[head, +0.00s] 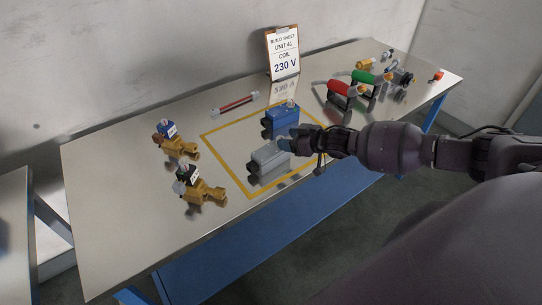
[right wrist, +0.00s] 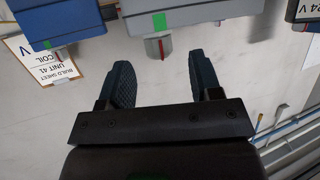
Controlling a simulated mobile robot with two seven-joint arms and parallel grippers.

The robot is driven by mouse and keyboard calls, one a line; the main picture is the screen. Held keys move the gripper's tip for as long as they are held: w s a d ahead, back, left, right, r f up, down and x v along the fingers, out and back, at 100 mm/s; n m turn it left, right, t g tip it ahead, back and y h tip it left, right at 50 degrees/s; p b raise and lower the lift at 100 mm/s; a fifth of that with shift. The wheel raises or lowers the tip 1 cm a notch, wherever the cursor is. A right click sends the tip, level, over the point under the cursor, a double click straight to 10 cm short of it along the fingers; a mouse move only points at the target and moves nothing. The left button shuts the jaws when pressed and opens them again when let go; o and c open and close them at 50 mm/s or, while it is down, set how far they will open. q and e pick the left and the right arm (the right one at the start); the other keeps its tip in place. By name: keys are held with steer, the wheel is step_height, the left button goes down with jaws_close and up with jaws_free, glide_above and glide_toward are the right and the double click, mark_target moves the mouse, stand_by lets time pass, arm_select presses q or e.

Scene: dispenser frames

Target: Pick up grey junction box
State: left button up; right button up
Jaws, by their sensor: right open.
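The grey junction box (head: 266,160) sits on the metal table inside a yellow outlined rectangle, just in front of a blue box (head: 279,119). My right gripper (head: 290,145) is at the right end of the grey box, partly overlapping it in the head view. In the right wrist view, the grey box (right wrist: 190,14) with a green patch lies beyond the spread fingertips of my right gripper (right wrist: 159,62). Its grey end fitting shows between and beyond the fingers. The jaws are open, with nothing between them. My left gripper is not in view.
Two brass valves (head: 178,147) (head: 204,192) lie left of the outline. A build sheet (head: 284,54) stands at the back, near a red-striped tube (head: 235,103). The table's front left is clear.

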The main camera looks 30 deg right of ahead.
steer(key=shift+x, duration=1.1)
steer(key=shift+c, duration=0.4)
jaws_close()
